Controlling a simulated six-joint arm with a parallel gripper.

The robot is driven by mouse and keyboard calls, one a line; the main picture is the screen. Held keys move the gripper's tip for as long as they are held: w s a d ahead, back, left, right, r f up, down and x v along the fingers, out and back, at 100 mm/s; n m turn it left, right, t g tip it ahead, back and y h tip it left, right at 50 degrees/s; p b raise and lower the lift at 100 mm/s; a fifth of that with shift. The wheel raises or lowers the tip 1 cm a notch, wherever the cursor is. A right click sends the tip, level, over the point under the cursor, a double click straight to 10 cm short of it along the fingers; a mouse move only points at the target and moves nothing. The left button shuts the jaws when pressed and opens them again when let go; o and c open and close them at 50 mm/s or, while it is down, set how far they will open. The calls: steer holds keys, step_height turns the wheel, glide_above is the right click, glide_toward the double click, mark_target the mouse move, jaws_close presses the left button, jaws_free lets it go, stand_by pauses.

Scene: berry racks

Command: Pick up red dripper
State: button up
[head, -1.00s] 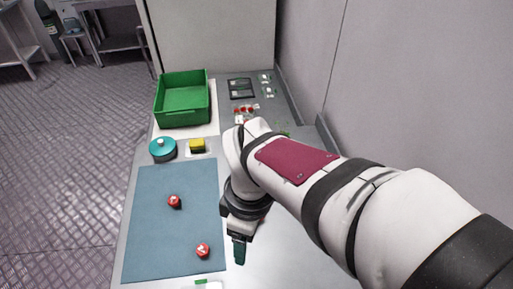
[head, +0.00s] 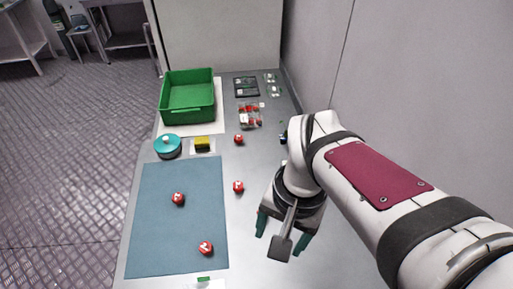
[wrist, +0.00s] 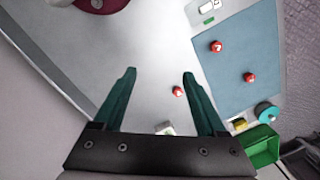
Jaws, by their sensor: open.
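Several small round red pieces that may be red drippers lie about. Two are on the blue mat: an upper one (head: 178,198) and a lower one (head: 206,248). A third (head: 238,187) lies on bare grey table just right of the mat. A fourth (head: 239,139) lies farther back. My gripper (head: 282,236) is open and empty, right of the third piece and apart from it. In the wrist view its teal fingers (wrist: 160,73) are spread, and the third piece (wrist: 178,91) shows beyond them, nearer the right finger.
The blue mat (head: 150,225) covers the table's left front. Behind it are a teal round container (head: 168,149) and a yellow block (head: 202,143). A green crate (head: 187,117) stands farther back. A clear box with red contents (head: 250,114) and a dark tray (head: 246,84) sit back right, near the wall.

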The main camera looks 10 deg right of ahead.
steer(key=w+f+m+h, duration=0.1)
steer(key=w+f+m, duration=0.35)
steer(key=w, duration=1.25)
steer(key=shift+n, duration=0.95)
step_height(320, 180, down, 17)
steer(key=shift+s+d+f, duration=0.1)
jaws_close()
